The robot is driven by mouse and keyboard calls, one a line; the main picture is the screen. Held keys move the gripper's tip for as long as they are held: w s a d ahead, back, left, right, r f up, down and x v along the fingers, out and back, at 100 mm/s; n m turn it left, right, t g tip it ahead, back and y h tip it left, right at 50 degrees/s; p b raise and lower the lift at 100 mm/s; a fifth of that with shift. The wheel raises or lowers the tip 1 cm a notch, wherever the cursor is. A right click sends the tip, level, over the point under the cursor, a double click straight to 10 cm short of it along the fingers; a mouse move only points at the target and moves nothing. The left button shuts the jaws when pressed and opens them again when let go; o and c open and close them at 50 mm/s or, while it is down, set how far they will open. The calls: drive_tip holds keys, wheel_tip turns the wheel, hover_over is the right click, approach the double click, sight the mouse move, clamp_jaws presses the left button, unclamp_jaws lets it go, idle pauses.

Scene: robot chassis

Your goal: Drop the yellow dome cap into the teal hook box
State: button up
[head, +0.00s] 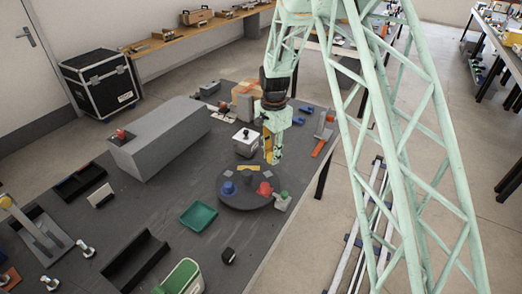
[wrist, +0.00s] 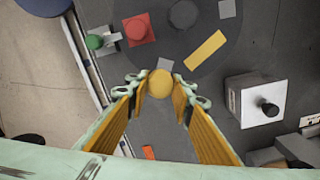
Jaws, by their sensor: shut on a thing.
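My gripper (wrist: 159,88) is shut on the yellow dome cap (wrist: 160,83), which shows as a yellow disc between the fingertips. In the head view my gripper (head: 271,158) hangs above the far edge of a dark round plate (head: 232,204); the cap is hard to make out there. A shallow teal-green tray (head: 198,216) lies on the table left of and nearer than the plate. I cannot tell for sure which of these is the teal hook box; both are apart from my gripper.
The plate carries a blue dome (head: 228,188), a red dome (head: 265,188) and a yellow bar (head: 248,168). A green-knobbed block (head: 283,199) stands beside it. A white box with a black knob (head: 246,142) is behind. A long grey block (head: 165,138) stands left.

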drive_tip(key=s+d+f+n+p, duration=0.1)
drive_tip(key=s+d+n, duration=0.9)
drive_tip(key=d, duration=0.4)
drive_tip(key=shift+s+d+f+n, duration=0.35)
drive_tip(key=shift+s+n, duration=0.05)
drive_tip(key=shift+s, duration=0.35)
